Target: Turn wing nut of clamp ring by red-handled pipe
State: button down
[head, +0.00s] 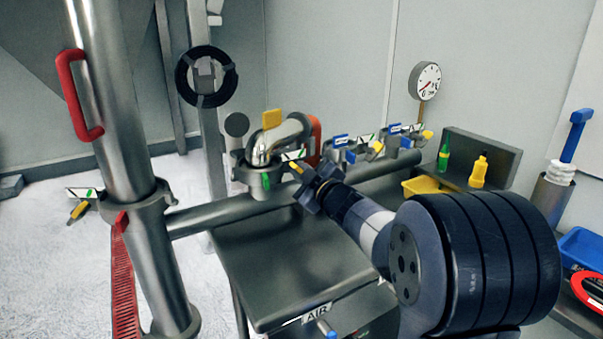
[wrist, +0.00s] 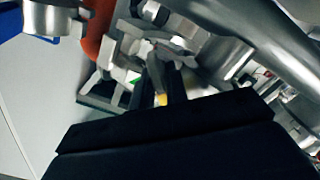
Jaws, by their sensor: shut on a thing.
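My gripper (head: 304,178) is at the clamp ring (head: 246,174) below the chrome elbow (head: 281,136), on its right side. It is shut on a yellow-tipped wing nut (head: 296,167); the yellow also shows between the dark fingers in the wrist view (wrist: 160,99). A white and green marked plate (head: 293,155) is beside it. An orange-red handle (head: 314,140) stands just behind, also in the wrist view (wrist: 97,28). At left, a tall pipe (head: 118,120) with a red handle (head: 72,95) has another clamp ring (head: 138,208) and yellow wing nut (head: 78,211), apart from my gripper.
A horizontal pipe (head: 205,217) runs behind a steel cabinet (head: 285,265). More clamps with blue and yellow parts (head: 375,147) crowd the right of my gripper. Open floor lies at left.

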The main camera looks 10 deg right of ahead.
jog(key=c, duration=1.5)
grip_release()
jog(key=shift+c, duration=0.2)
jog(key=v, duration=1)
jog(key=shift+s, duration=0.4)
jog(key=x, duration=1)
jog(key=shift+w, duration=0.4)
